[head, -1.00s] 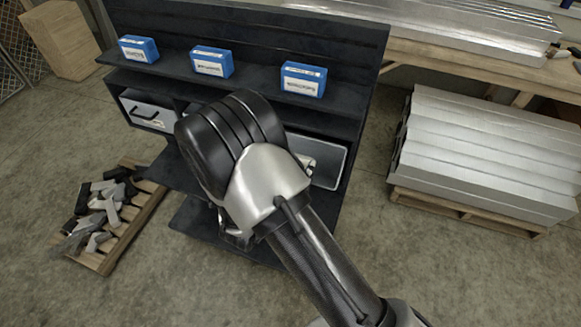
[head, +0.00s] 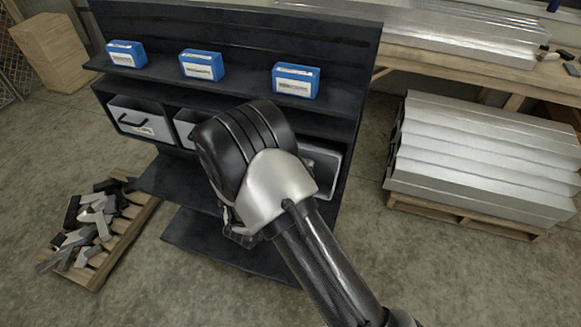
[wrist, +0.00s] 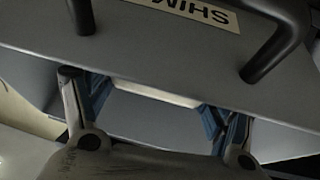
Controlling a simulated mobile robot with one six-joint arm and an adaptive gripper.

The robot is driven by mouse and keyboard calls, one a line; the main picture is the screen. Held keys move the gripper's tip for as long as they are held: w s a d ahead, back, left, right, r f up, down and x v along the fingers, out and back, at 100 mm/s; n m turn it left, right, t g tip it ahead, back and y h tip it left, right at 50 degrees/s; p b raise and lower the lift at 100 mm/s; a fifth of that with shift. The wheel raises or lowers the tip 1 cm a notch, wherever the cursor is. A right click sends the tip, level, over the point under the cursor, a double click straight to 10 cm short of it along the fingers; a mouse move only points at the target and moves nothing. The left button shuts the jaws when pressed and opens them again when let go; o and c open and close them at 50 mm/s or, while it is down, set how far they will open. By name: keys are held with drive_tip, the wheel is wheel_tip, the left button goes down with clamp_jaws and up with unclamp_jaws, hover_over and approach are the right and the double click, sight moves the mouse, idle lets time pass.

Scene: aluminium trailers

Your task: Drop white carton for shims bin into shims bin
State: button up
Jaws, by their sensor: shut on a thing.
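In the wrist view, the shims bin (wrist: 150,50) is a grey bin with a black handle and a white label reading "SHIM", upside down in the picture. My gripper (wrist: 153,108) has blue-padded fingers shut on the white carton (wrist: 155,94). The carton's pale edge shows bright between the fingers, and its nearer face is in shadow. The carton is close to the bin's label wall; I cannot tell whether it is above the opening. In the head view, my arm hides the carton and the fingers.
The dark shelf rack (head: 225,95) holds several blue boxes (head: 202,65) above a row of grey bins (head: 143,118). A pallet with metal parts (head: 95,225) lies on the floor at left. Stacked aluminium profiles (head: 485,155) stand at right. A workbench (head: 400,55) is behind them.

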drive_tip(key=o, duration=1.2)
drive_tip(key=v, duration=1.2)
drive_tip(key=shift+a, duration=0.1)
